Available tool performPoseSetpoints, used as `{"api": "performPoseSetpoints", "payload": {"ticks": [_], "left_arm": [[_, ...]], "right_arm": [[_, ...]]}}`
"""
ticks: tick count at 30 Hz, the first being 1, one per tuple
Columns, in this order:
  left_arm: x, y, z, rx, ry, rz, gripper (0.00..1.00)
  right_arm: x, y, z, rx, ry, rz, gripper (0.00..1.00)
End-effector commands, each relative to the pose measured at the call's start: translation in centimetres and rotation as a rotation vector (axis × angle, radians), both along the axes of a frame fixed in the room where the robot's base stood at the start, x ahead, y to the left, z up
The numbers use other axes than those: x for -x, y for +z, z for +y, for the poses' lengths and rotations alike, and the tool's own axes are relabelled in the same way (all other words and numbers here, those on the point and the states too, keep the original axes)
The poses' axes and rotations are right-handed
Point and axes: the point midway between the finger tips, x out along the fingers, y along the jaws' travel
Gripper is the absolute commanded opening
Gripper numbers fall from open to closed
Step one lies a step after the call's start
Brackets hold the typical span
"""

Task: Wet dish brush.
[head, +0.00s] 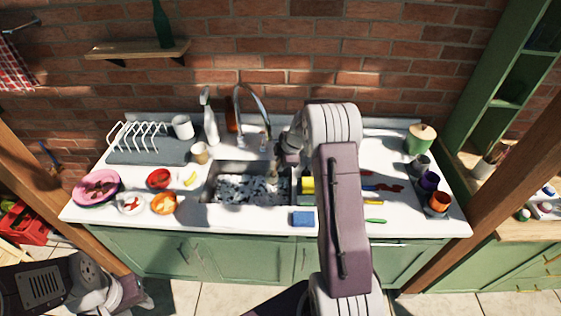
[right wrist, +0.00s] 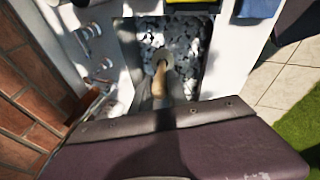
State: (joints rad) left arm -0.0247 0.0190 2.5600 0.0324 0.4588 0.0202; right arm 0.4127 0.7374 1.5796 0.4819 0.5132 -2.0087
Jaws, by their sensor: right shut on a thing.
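The dish brush (right wrist: 159,84) has a light wooden handle and a round end. It shows in the right wrist view, pointing down over the sink. My right gripper (head: 284,158) is shut on it at the right back part of the sink; its fingers are mostly hidden in the wrist view. The sink (head: 213,172) holds white foam patches on dark water; it also fills the middle of the right wrist view. I cannot tell whether the brush end touches the water. The tap (head: 262,110) arches behind the sink. My left arm is at the lower left; its gripper is out of view.
A spray bottle (head: 210,122), a white mug (head: 182,127) and a dish rack (head: 140,138) stand at the back left. Bowls and plates (head: 97,186) lie left of the sink. A blue sponge (head: 303,218) lies at the front edge. Cups (head: 429,181) stand at the right.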

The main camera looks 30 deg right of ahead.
Motion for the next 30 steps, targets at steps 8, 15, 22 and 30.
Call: {"api": "performPoseSetpoints", "payload": {"ticks": [8,15,22,30], "left_arm": [[0.0,-2.2,0.0,0.0,0.0,0.0,0.36],[0.0,-3.8,0.0,0.0,0.0,0.0,0.36],[0.0,-6.5,0.0,0.0,0.0,0.0,0.36],[0.0,-9.9,0.0,0.0,0.0,0.0,0.36]], "right_arm": [[0.0,-3.8,0.0,-0.001,0.0,0.002,0.0],[0.0,-6.8,0.0,-0.001,0.0,0.002,0.0],[0.0,-9.4,0.0,0.001,0.001,-0.001,0.0],[0.0,-11.8,-0.1,0.002,0.0,-0.001,0.0]]}}
